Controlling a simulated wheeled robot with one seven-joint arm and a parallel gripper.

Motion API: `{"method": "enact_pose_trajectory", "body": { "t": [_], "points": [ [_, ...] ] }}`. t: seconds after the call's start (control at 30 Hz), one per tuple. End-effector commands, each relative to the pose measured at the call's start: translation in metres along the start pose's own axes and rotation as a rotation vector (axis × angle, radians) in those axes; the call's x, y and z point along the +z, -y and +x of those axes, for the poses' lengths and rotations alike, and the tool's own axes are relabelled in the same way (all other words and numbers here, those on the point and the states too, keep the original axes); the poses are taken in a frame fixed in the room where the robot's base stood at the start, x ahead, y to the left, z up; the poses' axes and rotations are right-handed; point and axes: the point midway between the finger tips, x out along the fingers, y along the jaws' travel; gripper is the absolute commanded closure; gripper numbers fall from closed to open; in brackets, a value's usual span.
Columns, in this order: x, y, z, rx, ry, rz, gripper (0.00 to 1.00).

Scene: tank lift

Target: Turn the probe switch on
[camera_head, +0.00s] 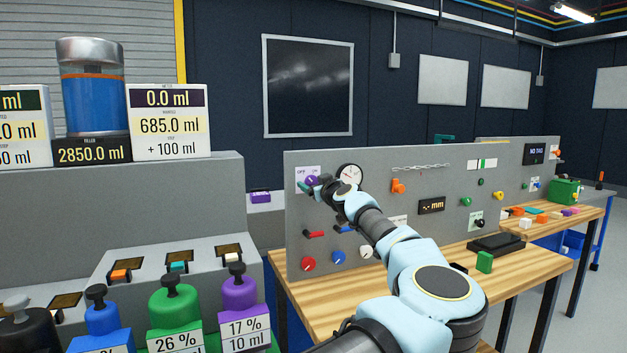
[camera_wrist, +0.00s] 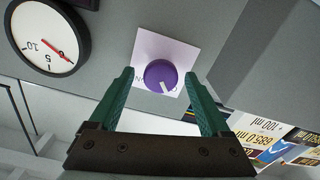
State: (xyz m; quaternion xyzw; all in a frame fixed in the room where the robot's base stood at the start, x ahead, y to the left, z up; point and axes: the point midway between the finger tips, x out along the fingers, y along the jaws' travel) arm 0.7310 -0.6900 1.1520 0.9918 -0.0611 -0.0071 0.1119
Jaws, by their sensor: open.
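A purple rotary knob (camera_wrist: 161,76) with a white pointer mark sits on a white label plate (camera_wrist: 148,49) on the grey panel. In the head view, the purple knob (camera_head: 312,180) is at the panel's upper left, under a label reading OFF at the left; the rest of the label is small. My gripper (camera_wrist: 160,82) is open, with one green finger on each side of the knob in the wrist view. Whether the fingers touch it cannot be told. In the head view my gripper (camera_head: 310,188) is at the knob and partly covers it.
A round dial gauge (camera_head: 349,174) is mounted close beside the knob; it also shows in the wrist view (camera_wrist: 48,38). Red and blue levers and knobs (camera_head: 309,264) sit lower on the panel (camera_head: 296,220). A wooden bench (camera_head: 330,305) stands below.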

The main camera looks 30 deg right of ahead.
Motion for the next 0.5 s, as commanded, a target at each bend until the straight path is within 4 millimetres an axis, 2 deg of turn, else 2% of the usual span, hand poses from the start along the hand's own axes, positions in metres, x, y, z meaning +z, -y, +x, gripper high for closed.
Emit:
{"method": "enact_pose_trajectory", "body": {
  "t": [0.23,0.5],
  "points": [
    [0.0004,0.0002,0.0005,0.0,0.0,0.0,0.2],
    [0.0003,0.0001,0.0003,0.0,0.0,0.0,0.5]
  ]
}}
